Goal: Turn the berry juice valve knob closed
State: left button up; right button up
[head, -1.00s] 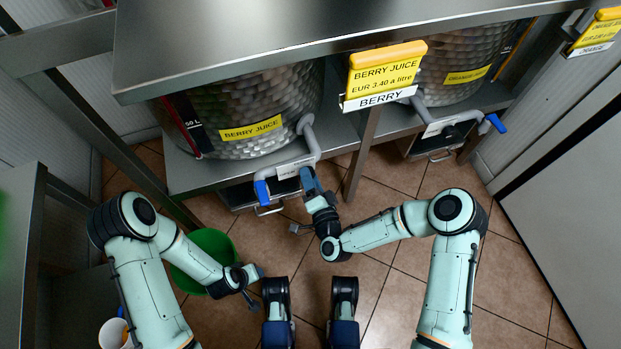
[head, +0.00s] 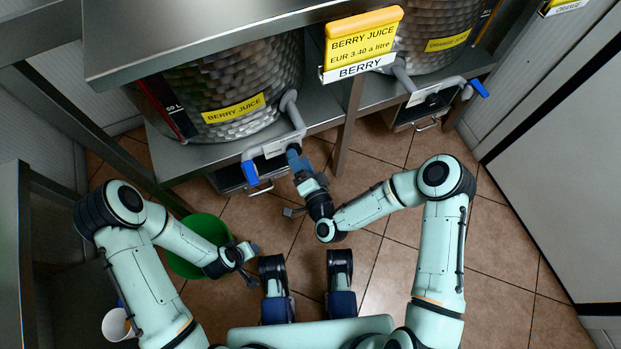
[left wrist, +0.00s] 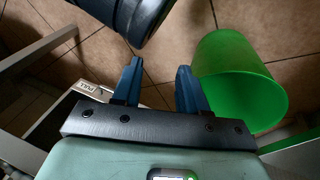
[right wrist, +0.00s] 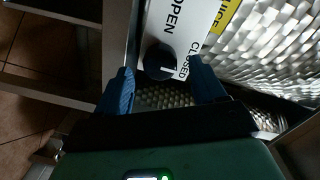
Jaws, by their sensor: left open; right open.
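The berry juice valve knob (right wrist: 158,62) is dark and round with a pale mark, on a white plate (right wrist: 180,22) lettered OPEN and CLOSED. My right gripper (right wrist: 165,84) is open, with a blue finger on each side of the knob's near edge; I cannot tell whether they touch it. In the head view my right gripper (head: 296,158) is at the grey valve pipe (head: 293,112), below the berry juice drum (head: 285,75), and hides the knob. My left gripper (head: 250,264) is open and empty, low beside the green bucket; its fingers show apart in the left wrist view (left wrist: 158,78).
A blue lever (head: 249,172) hangs at the valve's outlet. The yellow berry sign (head: 362,38) hangs above on the steel counter (head: 200,38). A green bucket (head: 188,268) stands on the floor near my left arm. The orange juice valve (head: 436,97) is to the right. Tiled floor is clear at right.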

pick_arm(q)
jog(key=shift+s+d+r+p, duration=0.35)
jog(key=shift+r+p, duration=0.1)
jog(key=shift+r, duration=0.15)
jog(key=shift+s+d+r+p, duration=0.3)
jog(key=shift+s+r+p, duration=0.1)
jog(key=shift+r, duration=0.2)
pick_arm(e)
jog(key=v, duration=1.1)
jog(key=shift+s, duration=0.25)
jog(key=shift+d, duration=0.1)
